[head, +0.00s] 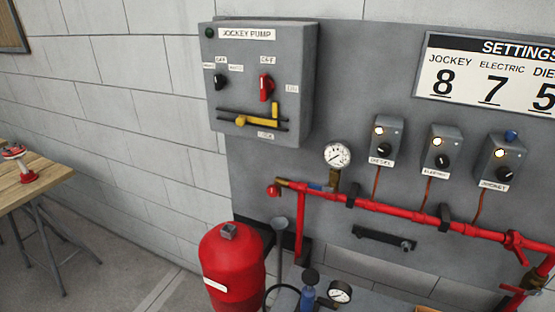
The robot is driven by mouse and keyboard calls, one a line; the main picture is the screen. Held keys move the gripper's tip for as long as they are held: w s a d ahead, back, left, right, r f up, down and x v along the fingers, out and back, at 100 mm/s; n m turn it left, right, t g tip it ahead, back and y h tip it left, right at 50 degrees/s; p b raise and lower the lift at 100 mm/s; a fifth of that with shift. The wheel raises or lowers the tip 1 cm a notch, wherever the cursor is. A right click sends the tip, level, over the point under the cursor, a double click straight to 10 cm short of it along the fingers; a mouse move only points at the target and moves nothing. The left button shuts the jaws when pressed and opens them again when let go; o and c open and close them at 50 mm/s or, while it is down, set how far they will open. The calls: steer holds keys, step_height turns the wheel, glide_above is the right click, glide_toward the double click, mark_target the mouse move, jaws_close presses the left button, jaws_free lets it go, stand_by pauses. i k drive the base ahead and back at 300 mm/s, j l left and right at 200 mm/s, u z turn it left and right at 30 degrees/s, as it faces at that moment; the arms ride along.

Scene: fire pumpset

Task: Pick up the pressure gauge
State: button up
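A round white-faced pressure gauge (337,155) with a dark needle is mounted upright on a brass fitting, above the left end of the red pipe (400,210). A second, similar gauge (340,292) sits lower down at the bottom edge, tilted, beside a blue fitting (308,297); what holds it is partly cut off. My gripper is not in view.
A grey jockey pump box (262,80) juts from the panel at upper left. Three small switch boxes, one marked diesel (386,138), are right of the upper gauge. A red tank (232,268) stands below. A wooden table (35,185) is at far left.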

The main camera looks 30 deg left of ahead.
mark_target(338, 154)
steer(key=u, duration=1)
